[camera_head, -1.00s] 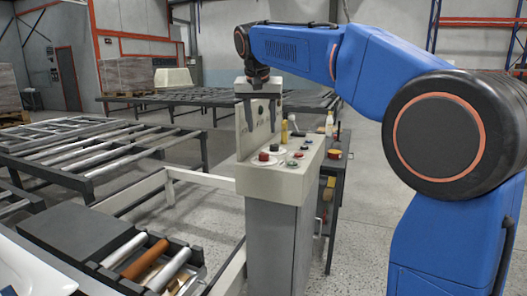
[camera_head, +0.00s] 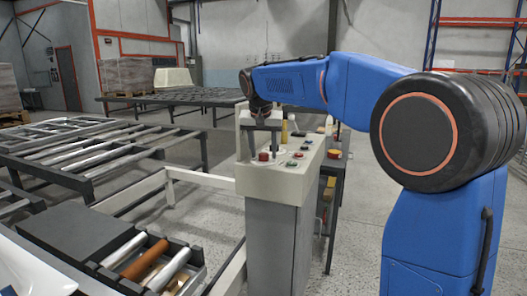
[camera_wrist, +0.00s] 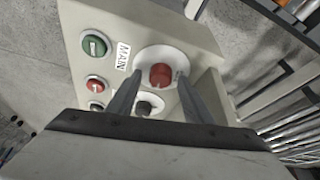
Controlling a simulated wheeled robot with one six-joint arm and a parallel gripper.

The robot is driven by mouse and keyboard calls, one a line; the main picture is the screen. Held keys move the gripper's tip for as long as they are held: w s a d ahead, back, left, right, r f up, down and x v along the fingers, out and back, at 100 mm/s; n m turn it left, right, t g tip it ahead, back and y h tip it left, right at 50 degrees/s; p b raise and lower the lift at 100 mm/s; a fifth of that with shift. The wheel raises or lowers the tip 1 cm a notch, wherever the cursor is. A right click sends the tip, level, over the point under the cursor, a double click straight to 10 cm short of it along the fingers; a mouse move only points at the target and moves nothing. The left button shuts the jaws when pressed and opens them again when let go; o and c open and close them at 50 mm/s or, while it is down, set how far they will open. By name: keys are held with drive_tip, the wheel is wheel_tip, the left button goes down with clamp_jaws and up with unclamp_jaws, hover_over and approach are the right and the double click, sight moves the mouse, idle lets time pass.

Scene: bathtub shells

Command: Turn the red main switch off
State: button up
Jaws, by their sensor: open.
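The red main switch (camera_wrist: 160,76) is a red knob on a round pale plate, beside a label reading MAIN, in the wrist view. In the head view the red knob (camera_head: 264,156) sits on the sloped top of the cream control console (camera_head: 270,185). My gripper (camera_head: 262,150) is open and points down over the console, close above the red knob. In the wrist view its two fingers (camera_wrist: 158,82) lie on either side of the knob. I cannot tell whether they touch it.
A dark knob (camera_wrist: 148,104) is beside the switch, with a green button (camera_wrist: 95,46) and a red button (camera_wrist: 96,84) nearby. The console's upright back panel (camera_head: 246,130) is close to my gripper. Roller conveyors (camera_head: 100,150) stand to the left. A bench with bottles stands behind the console.

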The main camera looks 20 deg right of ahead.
drive_tip(key=c, duration=1.1)
drive_tip(key=shift+o, duration=0.2)
drive_tip(key=shift+n, duration=0.3)
drive_tip(key=n+y, duration=0.1)
drive_tip(key=n, duration=0.2)
drive_tip(key=shift+d+n+y, duration=0.15)
drive_tip(key=shift+n+y, duration=0.25)
drive_tip(key=n+y, duration=0.1)
drive_tip(key=n, duration=0.3)
drive_tip(key=shift+d+y, duration=0.15)
drive_tip(key=shift+y, duration=0.25)
drive_tip(key=n+y, duration=0.1)
drive_tip(key=n, duration=0.4)
drive_tip(key=shift+w+d+g, duration=0.1)
drive_tip(key=shift+g, duration=0.3)
drive_tip(key=shift+w+n+g+y, duration=0.1)
drive_tip(key=shift+n+g+y, duration=0.25)
drive_tip(key=shift+n, duration=0.75)
drive_tip(key=shift+n+g+y, duration=0.25)
drive_tip(key=shift+n+g, duration=0.2)
drive_tip(key=shift+n, duration=0.65)
